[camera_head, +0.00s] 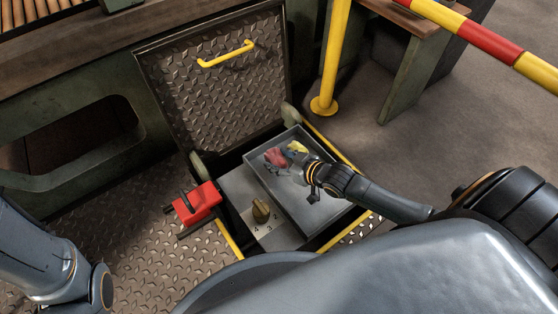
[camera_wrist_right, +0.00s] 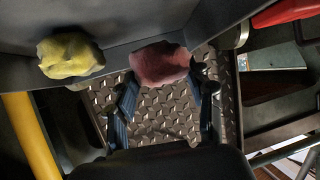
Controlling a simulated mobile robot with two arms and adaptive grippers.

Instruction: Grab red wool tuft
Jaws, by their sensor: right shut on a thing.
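The red wool tuft (camera_head: 275,156) is at the far end of the grey metal tray (camera_head: 262,180) in the open floor hatch. In the right wrist view the tuft (camera_wrist_right: 160,63) sits between the blue fingertips of my right gripper (camera_wrist_right: 165,82), which is shut on it. In the head view this gripper (camera_head: 285,166) reaches into the tray from the right, its fingers partly hidden. A yellow wool tuft (camera_head: 298,146) lies beside the red one, apart from the fingers. My left gripper is out of view.
The raised hatch lid (camera_head: 220,85) with a yellow handle (camera_head: 225,54) stands behind the tray. A red block-like fixture (camera_head: 197,204) and a brass-coloured knob (camera_head: 261,211) are left of the tray. A yellow post (camera_head: 334,55) rises behind it.

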